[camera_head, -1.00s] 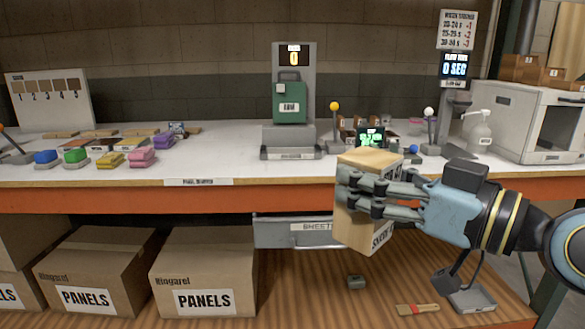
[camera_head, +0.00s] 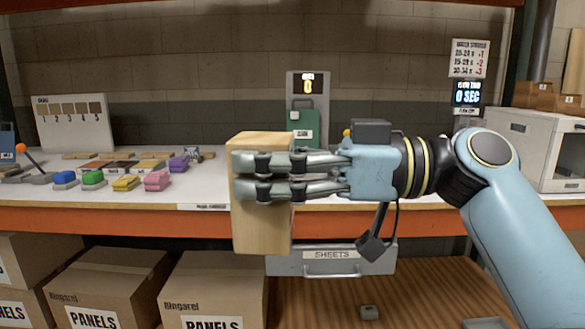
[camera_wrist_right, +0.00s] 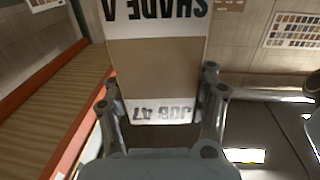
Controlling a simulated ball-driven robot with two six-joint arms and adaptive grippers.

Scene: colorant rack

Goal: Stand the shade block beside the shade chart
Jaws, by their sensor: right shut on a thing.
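The shade block (camera_head: 262,228) is a tall pale wooden block, held upright in the air in front of the bench's front edge. My right gripper (camera_head: 245,175) is shut on it from the right, with its fingers across the block's upper half. In the right wrist view the block (camera_wrist_right: 155,68) sits between the fingers and shows white labels reading "SHADE A" and "JOB 47" around a brown patch. The shade chart (camera_head: 75,135), a white board with a row of numbered brown swatches, stands at the back left of the bench. My left gripper is out of view.
Several coloured blocks, such as a green one (camera_head: 93,178) and a pink one (camera_head: 157,180), lie on the bench before the chart. A grey drawer marked "SHEETS" (camera_head: 330,268) hangs below the bench edge.

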